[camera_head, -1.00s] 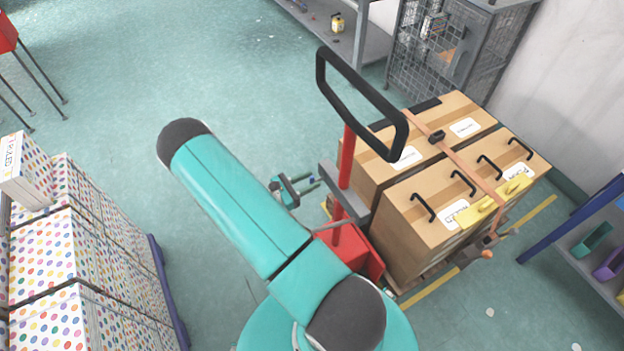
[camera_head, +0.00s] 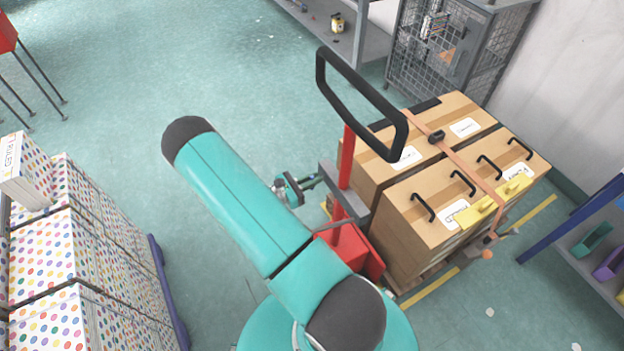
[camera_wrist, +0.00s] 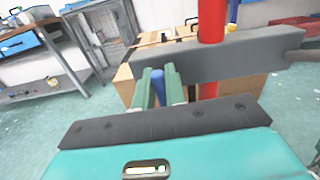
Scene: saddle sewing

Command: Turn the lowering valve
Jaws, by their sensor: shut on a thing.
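A red pallet jack with a black loop handle (camera_head: 362,104) stands upright at the centre; its red post (camera_head: 346,160) carries a grey crossbar (camera_head: 343,192). My gripper (camera_head: 312,182) is left of the post, partly behind my teal arm. In the wrist view, the green fingers of my gripper (camera_wrist: 159,86) are shut on a slim blue piece (camera_wrist: 158,92), which looks like the lowering valve. The blue piece is just in front of the grey crossbar (camera_wrist: 225,56) and left of the red post (camera_wrist: 211,20). Its lower end is hidden.
Strapped cardboard boxes (camera_head: 437,180) stand on a pallet right of the jack. A stack of dotted boxes (camera_head: 75,255) is at the left. A wire cage (camera_head: 440,50) and a shelf (camera_head: 345,35) are at the back. The floor (camera_head: 230,75) behind my arm is clear.

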